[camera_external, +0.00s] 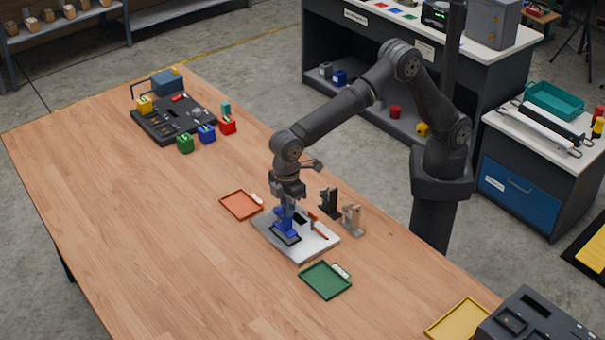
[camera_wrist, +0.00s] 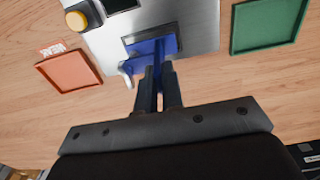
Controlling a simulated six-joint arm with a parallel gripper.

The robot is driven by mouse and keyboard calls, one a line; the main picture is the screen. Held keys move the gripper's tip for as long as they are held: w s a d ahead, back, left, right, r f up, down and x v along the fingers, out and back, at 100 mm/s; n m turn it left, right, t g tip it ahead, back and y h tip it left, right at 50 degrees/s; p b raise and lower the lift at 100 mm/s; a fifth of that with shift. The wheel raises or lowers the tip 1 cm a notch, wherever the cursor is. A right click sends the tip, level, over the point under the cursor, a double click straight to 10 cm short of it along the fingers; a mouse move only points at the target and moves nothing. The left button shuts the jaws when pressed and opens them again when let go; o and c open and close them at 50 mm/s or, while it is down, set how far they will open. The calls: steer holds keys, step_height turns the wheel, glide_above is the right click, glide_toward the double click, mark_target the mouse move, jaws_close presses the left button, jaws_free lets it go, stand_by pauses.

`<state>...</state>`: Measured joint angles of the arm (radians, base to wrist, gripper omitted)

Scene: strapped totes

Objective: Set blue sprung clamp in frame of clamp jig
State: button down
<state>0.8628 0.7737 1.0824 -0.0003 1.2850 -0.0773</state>
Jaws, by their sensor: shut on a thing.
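The blue sprung clamp (camera_external: 283,224) stands on the clamp jig, a pale metal plate (camera_external: 306,250). My gripper (camera_external: 288,203) is above it, pointing down, and is shut on the clamp's upper part. In the wrist view my gripper's two dark fingers (camera_wrist: 158,90) close on a thin blue part of the clamp (camera_wrist: 150,47). The clamp's blue base lies within the dark-edged frame (camera_external: 287,239) on the plate. Whether it is fully seated I cannot tell. The fingers hide part of the clamp.
An orange tray (camera_external: 238,205) and a green tray (camera_external: 325,281) flank the jig. A black holder (camera_external: 329,203) and a tan one (camera_external: 352,219) stand behind it. A black board (camera_external: 160,128) with coloured blocks is at the far left. The table's front left is clear.

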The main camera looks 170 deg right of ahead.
steer(key=shift+f, duration=0.25)
steer(key=shift+f, duration=0.6)
stand_by(0.3)
steer(key=c, duration=1.1)
jaws_free()
steer(key=shift+r, duration=4.5)
steer(key=shift+f, duration=3.7)
